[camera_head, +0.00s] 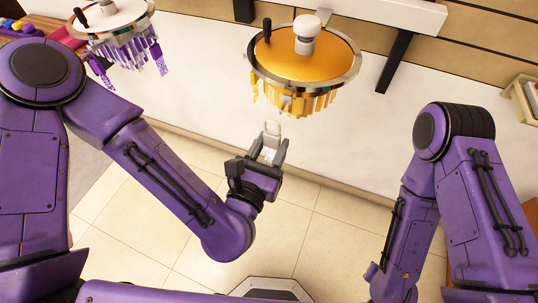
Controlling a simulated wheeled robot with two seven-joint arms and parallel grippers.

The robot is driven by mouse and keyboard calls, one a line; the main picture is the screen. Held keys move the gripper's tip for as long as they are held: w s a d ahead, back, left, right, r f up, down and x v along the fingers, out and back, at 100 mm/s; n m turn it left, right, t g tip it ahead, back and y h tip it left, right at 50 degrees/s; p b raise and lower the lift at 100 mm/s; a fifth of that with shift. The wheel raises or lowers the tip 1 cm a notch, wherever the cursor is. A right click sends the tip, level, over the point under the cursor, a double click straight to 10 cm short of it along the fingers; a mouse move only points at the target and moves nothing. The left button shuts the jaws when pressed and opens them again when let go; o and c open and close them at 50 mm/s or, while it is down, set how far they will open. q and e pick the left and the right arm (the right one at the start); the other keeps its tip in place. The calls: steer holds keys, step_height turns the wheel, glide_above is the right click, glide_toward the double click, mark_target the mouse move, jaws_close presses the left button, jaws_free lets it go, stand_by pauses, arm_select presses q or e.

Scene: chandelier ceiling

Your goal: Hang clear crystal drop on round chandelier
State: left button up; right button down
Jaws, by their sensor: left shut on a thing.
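A round chandelier with an orange top plate (285,60), a silver rim and hanging yellow drops is at the upper centre. A second round chandelier with a white top and purple drops (130,50) is at the upper left. My left gripper (268,150) is shut on a pale clear crystal drop (272,131), which sticks up from between the fingers. The drop is below the orange chandelier in the picture and apart from it. Its lower part is partly hidden by the fingers. My right arm comes down at the right, and its gripper is out of view.
A white beam (400,14) with dark brackets (396,62) runs along the wall at the top. A wooden shelf box (522,98) is at the right edge. Colourful items (20,25) lie at the upper left. The tiled floor (330,230) between my arms is clear.

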arm_select(q)
steer(key=shift+w, duration=0.2)
steer(key=shift+w+d+r+p, duration=0.2)
steer(key=shift+w+p, duration=0.15)
steer(key=shift+w, duration=0.2)
steer(key=shift+f, duration=0.15)
steer(key=shift+w+d, duration=0.2)
steer(key=shift+w, duration=0.25)
steer(key=shift+w, duration=0.1)
steer(key=shift+x, duration=1.1)
steer(key=shift+w+d, duration=0.1)
steer(key=shift+w, duration=0.1)
